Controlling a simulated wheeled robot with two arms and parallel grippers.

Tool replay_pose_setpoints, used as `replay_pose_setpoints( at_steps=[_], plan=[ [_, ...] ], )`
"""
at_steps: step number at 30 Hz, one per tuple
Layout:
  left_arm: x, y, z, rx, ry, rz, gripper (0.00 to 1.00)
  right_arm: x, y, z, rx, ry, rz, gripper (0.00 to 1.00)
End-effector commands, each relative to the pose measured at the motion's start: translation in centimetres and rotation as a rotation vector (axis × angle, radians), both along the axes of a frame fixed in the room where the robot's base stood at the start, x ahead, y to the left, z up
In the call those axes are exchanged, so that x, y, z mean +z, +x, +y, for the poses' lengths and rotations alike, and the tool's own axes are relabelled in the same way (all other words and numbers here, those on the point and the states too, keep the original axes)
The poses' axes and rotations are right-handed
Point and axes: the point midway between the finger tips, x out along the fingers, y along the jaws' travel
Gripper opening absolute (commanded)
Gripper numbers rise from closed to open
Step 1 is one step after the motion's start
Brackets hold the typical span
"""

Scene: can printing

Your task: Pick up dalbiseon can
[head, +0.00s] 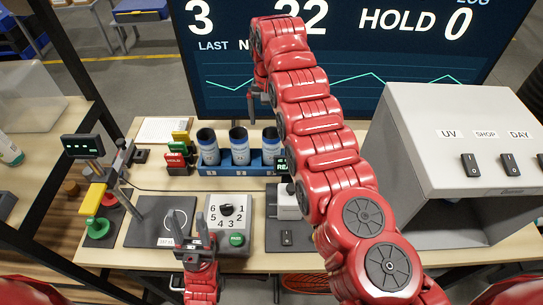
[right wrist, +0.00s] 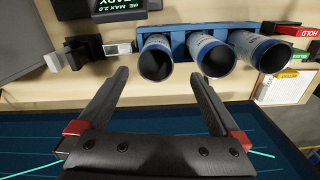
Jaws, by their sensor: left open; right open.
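Three dark-topped cans with blue and white labels stand in a row in a blue rack (head: 225,171): a left can (head: 208,150), a middle can (head: 239,150) and a right can (head: 270,150). Their labels are too small to read, so I cannot tell which is dalbiseon. My right gripper (head: 263,105) is open and empty, above the far side of the rack. In the right wrist view, the right can (right wrist: 157,58) shows beyond and between the fingertips, apart from them. My left gripper (head: 190,232) is open and empty at the table's front, far from the cans.
A dial box (head: 229,221) and a dark pad (head: 160,221) are near my left gripper. Red and green signs (head: 178,160) stand left of the rack. A large grey machine (head: 455,150) fills the right side. A screen (head: 225,85) stands behind the table.

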Motion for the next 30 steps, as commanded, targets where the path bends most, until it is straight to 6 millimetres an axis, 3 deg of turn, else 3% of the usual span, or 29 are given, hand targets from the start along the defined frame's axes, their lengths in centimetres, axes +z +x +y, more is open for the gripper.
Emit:
replay_pose_setpoints(
  at_steps=[1,6,16,21,29,30],
  plan=[
    [-0.2,0.0,0.0,0.000,0.000,-0.001,0.50,-1.5,0.0,-0.1,-0.001,-0.002,0.003,1.00],
    [0.4,0.0,0.0,0.000,0.000,-0.001,0.50,-4.9,-0.1,-0.1,0.000,-0.003,0.006,1.00],
    [0.9,0.0,0.0,0.000,0.000,-0.001,0.50,-8.2,-0.1,-0.4,0.000,-0.002,0.007,1.00],
    [-0.6,0.0,0.0,0.000,0.000,-0.001,0.50,-11.4,0.1,-0.7,0.001,0.000,0.005,1.00],
    [-0.5,0.0,0.0,0.000,0.000,-0.001,0.50,-11.8,0.2,-0.7,0.000,0.000,0.002,1.00],
    [-0.5,0.0,0.0,0.000,0.000,-0.001,0.50,-11.8,0.2,-0.7,0.000,0.000,0.002,0.96]
  ],
)
